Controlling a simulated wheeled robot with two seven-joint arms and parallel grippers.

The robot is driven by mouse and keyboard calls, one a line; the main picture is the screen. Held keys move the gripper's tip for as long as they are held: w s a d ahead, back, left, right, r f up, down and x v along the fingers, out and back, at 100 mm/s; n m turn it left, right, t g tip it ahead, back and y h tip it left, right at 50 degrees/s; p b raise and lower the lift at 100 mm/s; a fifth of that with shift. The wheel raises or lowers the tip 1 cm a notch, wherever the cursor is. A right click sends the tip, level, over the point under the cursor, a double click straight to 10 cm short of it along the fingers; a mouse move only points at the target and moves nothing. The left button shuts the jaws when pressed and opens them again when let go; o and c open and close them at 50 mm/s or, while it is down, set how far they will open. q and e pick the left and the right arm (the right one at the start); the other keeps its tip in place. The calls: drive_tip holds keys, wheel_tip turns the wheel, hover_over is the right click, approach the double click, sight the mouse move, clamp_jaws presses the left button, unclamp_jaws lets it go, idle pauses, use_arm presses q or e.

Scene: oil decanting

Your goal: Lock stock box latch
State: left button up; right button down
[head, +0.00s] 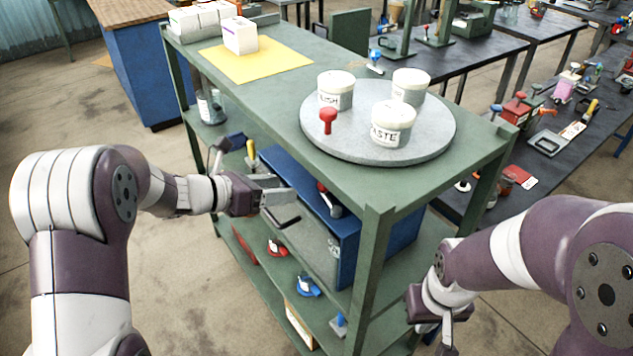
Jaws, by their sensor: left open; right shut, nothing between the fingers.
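The stock box (372,238) is a blue box with a grey-green front, on the shelf below the cart's top. A grey latch-like part with a red end (331,203) shows at its upper front edge; I cannot tell whether it is locked. A dark bar handle (284,221) is on the front. My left gripper (284,191) is open and empty, in front of the box's upper front edge, left of the red-ended part. I cannot tell whether it touches the box. My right gripper (446,338) is shut and empty, low at the right, away from the box and partly out of frame.
The green cart (280,95) has a round grey turntable (430,148) with white tubs and a red knob-like piece. Its posts and top edge frame the box. Red and blue clamp-like items (307,286) sit on the lower shelf. Open floor (180,270) lies left.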

sight(319, 186)
use_arm(q)
drive_tip(key=p+x, duration=0.2)
drive_tip(key=x, duration=0.7)
drive_tip(key=shift+w+d+p, duration=0.2)
drive_tip(key=shift+d+p, duration=0.2)
drive_tip(key=shift+w+d+f, duration=0.25)
drive_tip(key=shift+d+f, duration=0.1)
drive_tip(key=shift+d, duration=0.05)
use_arm(e)
wheel_tip(319, 186, up, 3)
drive_tip(key=shift+r, duration=0.2)
use_arm(q)
drive_tip(key=shift+c, duration=0.3)
